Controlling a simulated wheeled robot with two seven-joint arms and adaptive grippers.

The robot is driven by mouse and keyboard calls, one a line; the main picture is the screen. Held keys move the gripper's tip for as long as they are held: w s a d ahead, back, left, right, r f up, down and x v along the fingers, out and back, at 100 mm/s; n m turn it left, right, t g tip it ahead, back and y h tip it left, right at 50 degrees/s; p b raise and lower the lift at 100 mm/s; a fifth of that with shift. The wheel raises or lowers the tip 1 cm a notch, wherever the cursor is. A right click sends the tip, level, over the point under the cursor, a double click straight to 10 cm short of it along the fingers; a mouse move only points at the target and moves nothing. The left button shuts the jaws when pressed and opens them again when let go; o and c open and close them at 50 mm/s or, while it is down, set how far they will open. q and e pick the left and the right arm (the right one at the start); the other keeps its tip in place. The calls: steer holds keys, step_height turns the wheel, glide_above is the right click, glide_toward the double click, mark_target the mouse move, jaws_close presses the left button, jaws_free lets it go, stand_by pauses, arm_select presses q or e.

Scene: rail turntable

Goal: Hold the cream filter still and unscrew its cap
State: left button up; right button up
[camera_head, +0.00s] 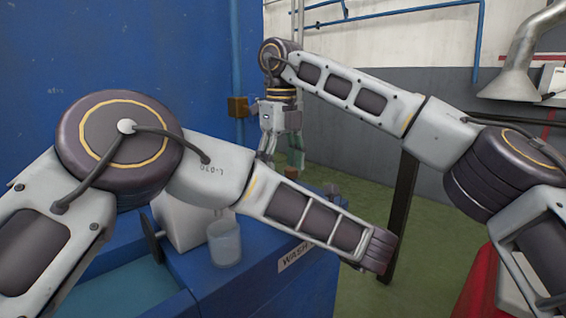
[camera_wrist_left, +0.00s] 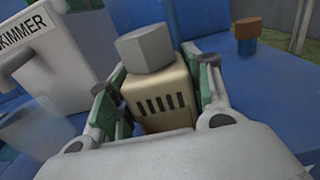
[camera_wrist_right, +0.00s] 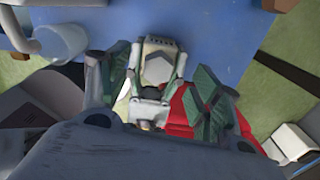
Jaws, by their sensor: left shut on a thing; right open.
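The cream filter (camera_wrist_left: 160,105) has a boxy body with dark slots and a grey faceted cap (camera_wrist_left: 145,48) on its end. My left gripper (camera_wrist_left: 158,88) is shut on the filter's body, a green-padded finger on each side. In the right wrist view the grey cap (camera_wrist_right: 157,70) shows between the spread green-padded fingers of my right gripper (camera_wrist_right: 160,88). That gripper is open and does not visibly touch the cap. In the head view my right gripper (camera_head: 284,155) points down beyond the blue bench edge; the filter and left gripper cannot be made out clearly there.
The blue bench (camera_head: 215,285) has a wash label on its front. A white skimmer box (camera_wrist_left: 60,65) and a clear cup (camera_head: 224,243) stand on it. A red surface (camera_head: 478,290) lies at lower right.

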steer(key=shift+w+d+m, duration=0.1)
steer(key=shift+d+m, duration=0.1)
steer(key=shift+m, duration=2.3)
steer(key=shift+m, duration=0.4)
steer(key=shift+d+m, duration=0.15)
steer(key=shift+m, duration=1.15)
steer(key=shift+d+m, duration=0.15)
steer(key=shift+m, duration=1.15)
steer(key=shift+d+m, duration=0.15)
steer(key=shift+m, duration=1.35)
steer(key=shift+d+m, duration=0.1)
steer(key=shift+m, duration=1.4)
steer(key=shift+s+m, duration=0.2)
steer(key=shift+m, duration=0.1)
steer(key=shift+s+d+m, duration=0.1)
steer(key=shift+m, duration=1.25)
steer(key=shift+s+d+m, duration=0.1)
steer(key=shift+m, duration=1.25)
